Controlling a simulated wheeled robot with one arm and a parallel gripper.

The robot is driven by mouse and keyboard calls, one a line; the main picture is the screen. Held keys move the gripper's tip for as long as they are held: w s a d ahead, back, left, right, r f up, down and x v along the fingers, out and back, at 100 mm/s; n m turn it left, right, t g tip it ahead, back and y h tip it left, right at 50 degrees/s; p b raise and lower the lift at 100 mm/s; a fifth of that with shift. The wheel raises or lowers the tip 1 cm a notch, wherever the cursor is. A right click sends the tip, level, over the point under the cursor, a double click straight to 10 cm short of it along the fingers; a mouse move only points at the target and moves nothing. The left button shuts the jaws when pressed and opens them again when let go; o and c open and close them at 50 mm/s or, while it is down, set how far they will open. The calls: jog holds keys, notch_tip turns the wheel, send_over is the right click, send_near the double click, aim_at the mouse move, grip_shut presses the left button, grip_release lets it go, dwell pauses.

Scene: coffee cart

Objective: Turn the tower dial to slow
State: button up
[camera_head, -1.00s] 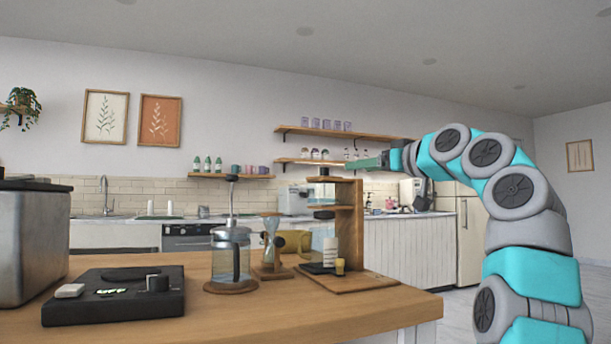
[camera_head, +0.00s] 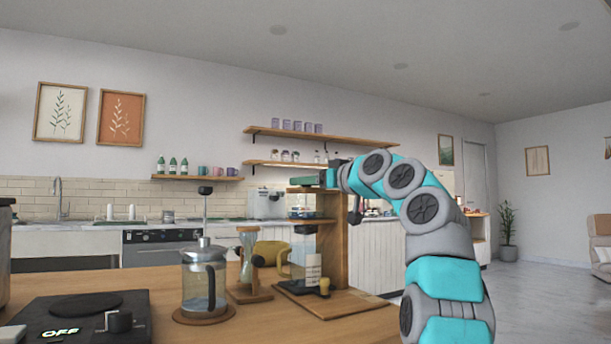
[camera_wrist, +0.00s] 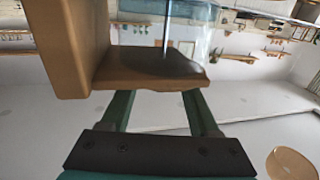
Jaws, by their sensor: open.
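The wooden drip tower (camera_head: 335,240) stands on the counter, with shelves, a glass carafe (camera_head: 305,258) and a flat wooden base (camera_head: 345,306). A small brass-coloured knob-like piece (camera_head: 325,284) sits low at its front; I cannot tell whether it is the dial. No slow marking is readable. My gripper (camera_head: 318,179) is at the tower's top in the head view, partly hidden by my arm. In the wrist view my gripper (camera_wrist: 155,98) is open, its two dark green fingers apart beside a wooden shelf (camera_wrist: 150,72) of the tower. I cannot tell whether they touch it.
A French press (camera_head: 204,285) and an hourglass-shaped brewer (camera_head: 249,262) stand left of the tower. A yellow vessel (camera_head: 272,253) is behind. Open floor lies to the right.

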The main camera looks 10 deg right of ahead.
jog(key=shift+w+a, duration=0.3)
jog(key=shift+w, duration=0.2)
grip_shut()
